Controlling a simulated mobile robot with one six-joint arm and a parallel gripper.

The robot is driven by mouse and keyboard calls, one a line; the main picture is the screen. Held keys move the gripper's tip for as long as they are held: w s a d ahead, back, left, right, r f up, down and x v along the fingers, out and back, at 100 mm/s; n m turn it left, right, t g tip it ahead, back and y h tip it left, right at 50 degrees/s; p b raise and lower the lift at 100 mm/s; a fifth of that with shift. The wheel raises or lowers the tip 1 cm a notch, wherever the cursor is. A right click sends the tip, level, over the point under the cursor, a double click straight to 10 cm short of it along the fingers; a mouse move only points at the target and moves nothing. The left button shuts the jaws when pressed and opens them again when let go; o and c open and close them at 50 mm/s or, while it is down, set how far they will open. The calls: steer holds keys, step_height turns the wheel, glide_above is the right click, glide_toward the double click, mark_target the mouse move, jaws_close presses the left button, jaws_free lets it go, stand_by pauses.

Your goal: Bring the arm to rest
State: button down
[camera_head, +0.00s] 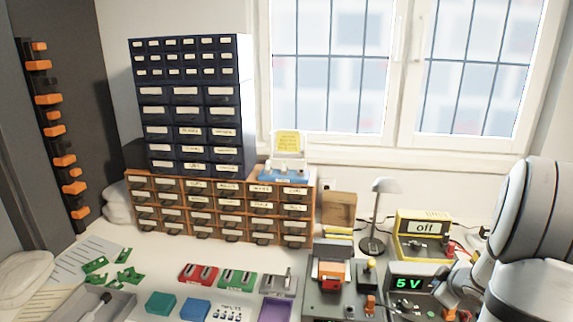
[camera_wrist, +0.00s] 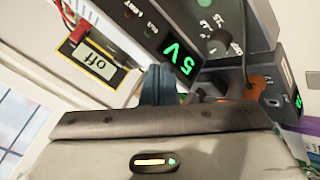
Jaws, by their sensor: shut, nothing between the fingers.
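My arm (camera_head: 530,225) shows at the right edge of the head view, bent, with its wrist low over the bench beside the box reading "5V" (camera_head: 408,283). My gripper (camera_wrist: 158,75) is in the wrist view, its wide body across the lower part and its fingers pointing up in the picture. The fingers are shut with nothing between them. The "5V" display (camera_wrist: 178,58) is just beyond them. Whether the fingers touch anything is hard to tell. In the head view the fingertips are not clear.
A yellow box reading "off" (camera_head: 423,226) stands behind the wrist, with a grey lamp (camera_head: 374,215) to its left. A device with an orange block (camera_head: 331,272) is left of the "5V" box. Drawer cabinets (camera_head: 220,203) stand at the back. Red, green and grey blocks lie in front.

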steer(key=s+a+r+m+g+h, duration=0.25)
steer(key=s+a+r+m, duration=0.2)
steer(key=a+r, duration=0.6)
steer(key=s+a+m+g+y, duration=0.1)
steer(key=s+a+g+y, duration=0.1)
steer(key=s+a, duration=0.5)
steer(key=s+a+m+g+y, duration=0.2)
steer(key=s+a, duration=0.6)
steer(key=a, duration=0.4)
steer(key=shift+a+f, duration=0.2)
steer(key=shift+f, duration=0.05)
